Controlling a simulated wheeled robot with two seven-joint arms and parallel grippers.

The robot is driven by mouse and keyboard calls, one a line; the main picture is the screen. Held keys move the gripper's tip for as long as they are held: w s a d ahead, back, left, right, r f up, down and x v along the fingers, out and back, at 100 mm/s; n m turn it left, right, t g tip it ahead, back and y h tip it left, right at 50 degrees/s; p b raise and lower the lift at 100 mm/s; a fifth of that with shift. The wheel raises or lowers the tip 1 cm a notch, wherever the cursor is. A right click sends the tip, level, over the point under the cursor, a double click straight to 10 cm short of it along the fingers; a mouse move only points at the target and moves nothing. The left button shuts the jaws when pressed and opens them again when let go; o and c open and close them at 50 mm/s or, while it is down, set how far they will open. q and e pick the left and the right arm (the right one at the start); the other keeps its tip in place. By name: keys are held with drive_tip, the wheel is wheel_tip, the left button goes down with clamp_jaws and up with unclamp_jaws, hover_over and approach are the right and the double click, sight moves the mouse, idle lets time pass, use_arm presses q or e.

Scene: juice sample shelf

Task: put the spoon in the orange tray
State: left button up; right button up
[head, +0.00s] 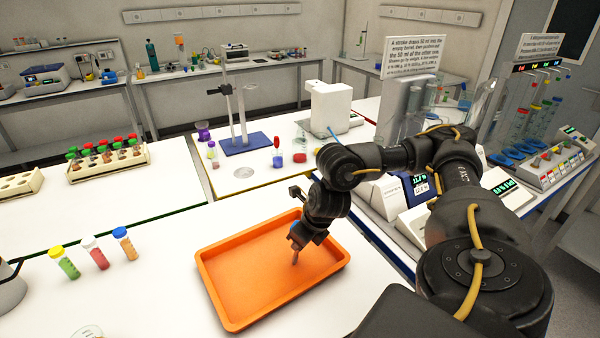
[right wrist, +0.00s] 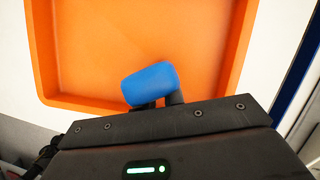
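The orange tray (head: 222,287) lies on the white table in the front middle; its floor and rim also show in the right wrist view (right wrist: 42,60). My right gripper (head: 296,238) points down inside the tray's outline. It is shut on a thing with a blue rounded end (right wrist: 150,83), which I take for the spoon's handle. A thin brownish part (head: 295,258) shows below the fingers in the head view. I cannot tell whether its tip touches the tray floor. The spoon's bowl is not clear in either view. My left gripper is not in view.
Several capped tubes, including a green one (head: 65,263), stand left of the tray. A tube rack (head: 106,163) is further back. A blue-based stand (head: 246,144) and a white device (head: 331,107) are behind. Bare table lies left of the tray.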

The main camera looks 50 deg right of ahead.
drive_tip(key=o, duration=0.4)
drive_tip(key=shift+o, duration=0.2)
drive_tip(key=shift+r, duration=0.25)
drive_tip(key=p+v, duration=0.7)
drive_tip(key=v, duration=0.4)
drive_tip(key=shift+s+r, duration=0.2)
drive_tip(key=shift+r, duration=0.15)
drive_tip(key=shift+d, duration=0.1)
